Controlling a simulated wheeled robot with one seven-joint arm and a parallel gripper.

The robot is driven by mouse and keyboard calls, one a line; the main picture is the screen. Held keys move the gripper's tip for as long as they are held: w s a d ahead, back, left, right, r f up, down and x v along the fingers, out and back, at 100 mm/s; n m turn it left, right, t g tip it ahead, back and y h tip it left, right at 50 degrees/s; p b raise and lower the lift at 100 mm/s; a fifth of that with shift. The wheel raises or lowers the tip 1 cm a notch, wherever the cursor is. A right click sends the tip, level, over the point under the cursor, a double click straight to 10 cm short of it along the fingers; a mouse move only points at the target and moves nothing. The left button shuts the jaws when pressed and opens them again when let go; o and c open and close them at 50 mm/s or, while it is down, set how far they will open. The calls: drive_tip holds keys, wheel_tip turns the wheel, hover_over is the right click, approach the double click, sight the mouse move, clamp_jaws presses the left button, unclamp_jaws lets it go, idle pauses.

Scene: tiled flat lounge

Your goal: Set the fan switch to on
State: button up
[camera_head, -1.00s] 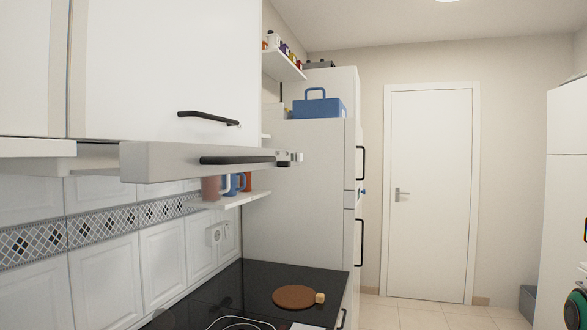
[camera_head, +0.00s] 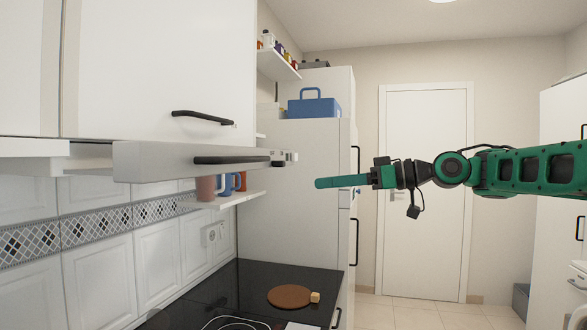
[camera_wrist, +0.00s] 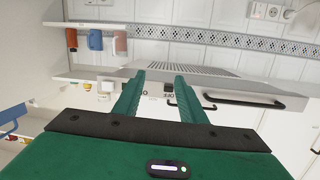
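The extractor hood (camera_head: 190,160) is a pale, flat unit under the white wall cupboard. Small switches (camera_head: 284,157) sit at its right end in the head view; which one is the fan switch, and its setting, are too small to tell. In the wrist view, small black and white controls (camera_wrist: 168,88) show on the hood's front edge, between and beyond my fingers. My green gripper (camera_head: 317,183) points left, to the right of the hood's end and a little lower in the picture. Its two fingers (camera_wrist: 159,75) are apart with nothing between them.
A shelf with mugs (camera_head: 225,202) is below and beyond the hood. A black hob (camera_head: 245,285) holds a round brown board (camera_head: 289,296). A white fridge (camera_head: 290,190) with a blue box (camera_head: 314,104) on top stands behind. Tiled floor (camera_head: 385,312) lies before the door.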

drive_tip(key=n+y, duration=0.2)
approach(284, 163)
drive_tip(key=d, duration=0.2)
drive_tip(key=shift+g, duration=0.4)
drive_tip(key=x, duration=1)
drive_tip(key=shift+a+r, duration=0.1)
drive_tip(key=shift+r, duration=0.05)
drive_tip(key=shift+c, duration=0.4)
